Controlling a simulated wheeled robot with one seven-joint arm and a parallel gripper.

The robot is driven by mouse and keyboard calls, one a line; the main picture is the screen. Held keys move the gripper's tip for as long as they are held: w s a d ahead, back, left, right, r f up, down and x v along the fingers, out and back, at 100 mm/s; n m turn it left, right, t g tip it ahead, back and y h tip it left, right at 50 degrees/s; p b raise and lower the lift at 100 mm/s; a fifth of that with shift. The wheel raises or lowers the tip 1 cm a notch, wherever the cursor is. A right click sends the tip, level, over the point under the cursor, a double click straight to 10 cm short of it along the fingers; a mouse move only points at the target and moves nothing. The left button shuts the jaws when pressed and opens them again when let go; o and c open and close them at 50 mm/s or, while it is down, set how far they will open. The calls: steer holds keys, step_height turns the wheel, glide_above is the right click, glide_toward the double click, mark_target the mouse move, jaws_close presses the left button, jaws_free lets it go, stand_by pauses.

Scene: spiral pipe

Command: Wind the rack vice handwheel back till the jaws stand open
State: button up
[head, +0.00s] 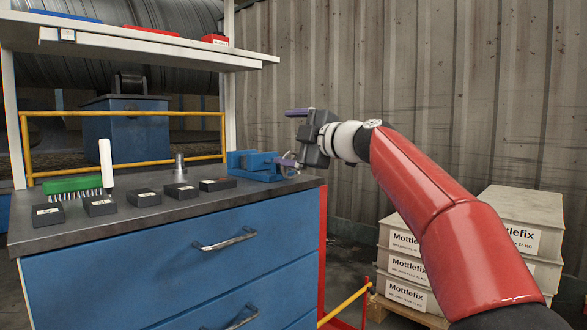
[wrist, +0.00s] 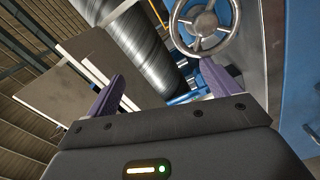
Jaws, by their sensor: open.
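The blue rack vice (head: 250,166) sits at the right end of the dark bench top. Its metal handwheel (wrist: 206,20) shows large at the upper right of the wrist view, with a round rim, spokes and a hub. In the head view the wheel is small and partly covered by a purple finger. My gripper (head: 286,137) is open and empty at the vice's right end, its purple fingers spread one above the other. In the wrist view my gripper (wrist: 160,88) has its right fingertip close to the wheel's lower rim; contact cannot be told. The gap between the vice jaws cannot be made out.
Several black blocks (head: 145,197), a green brush (head: 72,185), a white upright cylinder (head: 106,163) and a grey metal cup (head: 180,162) stand left on the bench. A shelf (head: 150,47) hangs above. Stacked Mottlefix boxes (head: 405,268) stand at right.

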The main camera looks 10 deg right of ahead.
steer(key=shift+s+d, duration=0.45)
steer(key=shift+s, duration=0.05)
steer(key=w+d+f+m+p, duration=0.1)
steer(key=w+d+f+m, duration=0.1)
steer(key=m, duration=0.7)
steer(key=w+d+f+m+p, duration=0.1)
steer(key=w+d+f+m, duration=0.2)
steer(key=m, duration=0.7)
steer(key=shift+w+d, duration=0.15)
steer(key=shift+d, duration=1)
steer(key=shift+r+p, duration=0.1)
steer(key=shift+p, duration=0.2)
